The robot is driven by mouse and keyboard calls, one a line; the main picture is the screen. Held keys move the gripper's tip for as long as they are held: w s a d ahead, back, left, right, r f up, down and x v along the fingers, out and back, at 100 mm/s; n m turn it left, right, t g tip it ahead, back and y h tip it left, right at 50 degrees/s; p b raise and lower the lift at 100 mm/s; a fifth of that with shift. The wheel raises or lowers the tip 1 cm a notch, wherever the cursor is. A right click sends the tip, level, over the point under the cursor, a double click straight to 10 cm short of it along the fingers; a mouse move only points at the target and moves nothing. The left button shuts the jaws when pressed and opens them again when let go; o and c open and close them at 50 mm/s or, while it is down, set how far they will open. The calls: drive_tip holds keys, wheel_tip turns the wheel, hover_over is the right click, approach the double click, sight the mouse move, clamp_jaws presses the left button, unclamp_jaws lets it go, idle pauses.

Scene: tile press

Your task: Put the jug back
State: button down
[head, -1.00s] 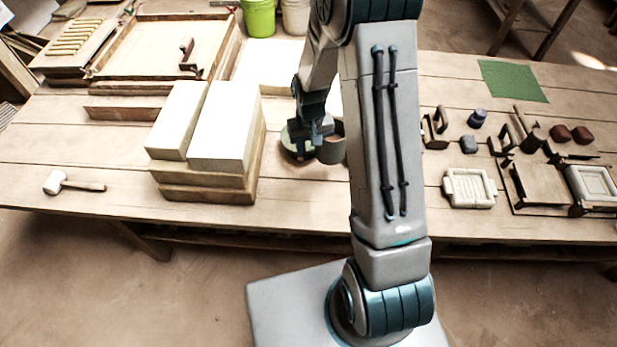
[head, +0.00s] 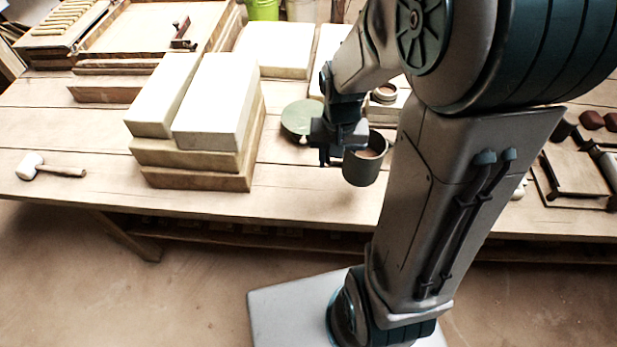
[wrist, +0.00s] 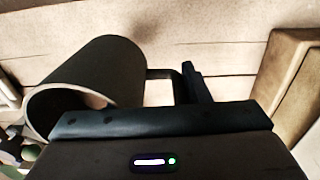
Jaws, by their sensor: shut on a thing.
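The jug (head: 362,168) is a dark grey-green cup with a side handle and a brownish inside. My gripper (head: 335,150) is shut on the jug's handle, at the jug's left side, and the jug looks held above the front part of the table. In the wrist view the jug (wrist: 95,85) lies at the left, its open mouth toward the lower left, and its handle runs right to my gripper (wrist: 185,85). A round green disc (head: 300,118) lies on the table just behind and left of my gripper.
Stacked white blocks on wooden boards (head: 192,150) stand left of my gripper. A mallet (head: 45,168) lies at the far left. White slabs (head: 275,50) lie behind. A small round pot (head: 384,93) stands behind the jug. The table (head: 290,195) is clear in front.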

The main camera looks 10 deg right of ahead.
drive_tip(key=w+a+f, duration=0.4)
drive_tip(key=w+a, duration=0.1)
drive_tip(key=w+a+f, duration=0.2)
drive_tip(key=a, duration=0.1)
drive_tip(key=shift+w+f, duration=0.1)
drive_tip(key=shift+w, duration=0.05)
drive_tip(key=shift+f, duration=2.1)
drive_tip(key=shift+f, duration=0.2)
drive_tip(key=c, duration=0.8)
unclamp_jaws()
drive_tip(key=shift+o, duration=0.2)
drive_tip(key=shift+r, duration=0.1)
